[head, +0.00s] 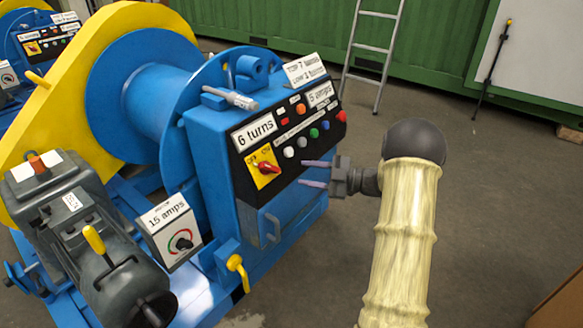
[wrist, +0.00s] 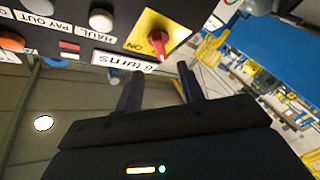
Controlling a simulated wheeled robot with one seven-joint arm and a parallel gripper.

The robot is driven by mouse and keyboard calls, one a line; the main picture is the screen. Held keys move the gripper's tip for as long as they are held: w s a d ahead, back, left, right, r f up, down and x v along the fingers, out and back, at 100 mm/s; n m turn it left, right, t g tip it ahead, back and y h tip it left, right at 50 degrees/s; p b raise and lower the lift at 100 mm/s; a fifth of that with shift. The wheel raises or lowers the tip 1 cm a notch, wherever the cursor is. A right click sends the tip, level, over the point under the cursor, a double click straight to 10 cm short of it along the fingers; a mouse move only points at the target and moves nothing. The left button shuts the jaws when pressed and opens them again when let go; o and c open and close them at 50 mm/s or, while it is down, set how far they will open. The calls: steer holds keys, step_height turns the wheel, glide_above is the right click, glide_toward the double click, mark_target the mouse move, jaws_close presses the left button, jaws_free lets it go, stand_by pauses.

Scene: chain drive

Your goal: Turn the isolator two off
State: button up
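A red rotary isolator knob (head: 267,168) sits on a yellow plate marked ON and OFF, on the near blue machine's black control panel. The knob also shows in the wrist view (wrist: 158,42), beyond my fingertips. A similar small yellow plate (head: 32,47) is on another panel at the far left. I cannot read which isolator is number two. My gripper (head: 303,173) is open and empty, to the right of the near knob and apart from it. Its two fingers point left at the panel.
Several coloured buttons (head: 302,140) sit right of the knob. A "6 turns" label (head: 255,131) is above it. A metal handle (head: 269,229) and a yellow lever (head: 238,270) lie lower on the machine. A ladder (head: 372,48) stands behind.

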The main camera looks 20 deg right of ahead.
steer(key=p+v, duration=0.1)
steer(key=v, duration=0.7)
steer(key=w+a+r+m+t+h, duration=0.45)
steer(key=w+m+h, duration=0.4)
steer(key=h, duration=0.25)
steer(key=s+a+f+m+g+h, duration=0.2)
steer(key=s+a+m+g, duration=0.2)
steer(key=s, duration=0.6)
steer(key=s+a+f+m+g+h, duration=0.1)
steer(key=s+a+f+m+g, duration=0.25)
steer(key=s, duration=0.55)
steer(key=s+a+f+m+g+h, duration=0.1)
steer(key=s+a+m+g+h, duration=0.2)
steer(key=s, duration=0.7)
step_height(320, 180, up, 36)
steer(key=a+m+y+p, duration=0.1)
steer(key=p, duration=3.5)
steer(key=shift+p, duration=0.35)
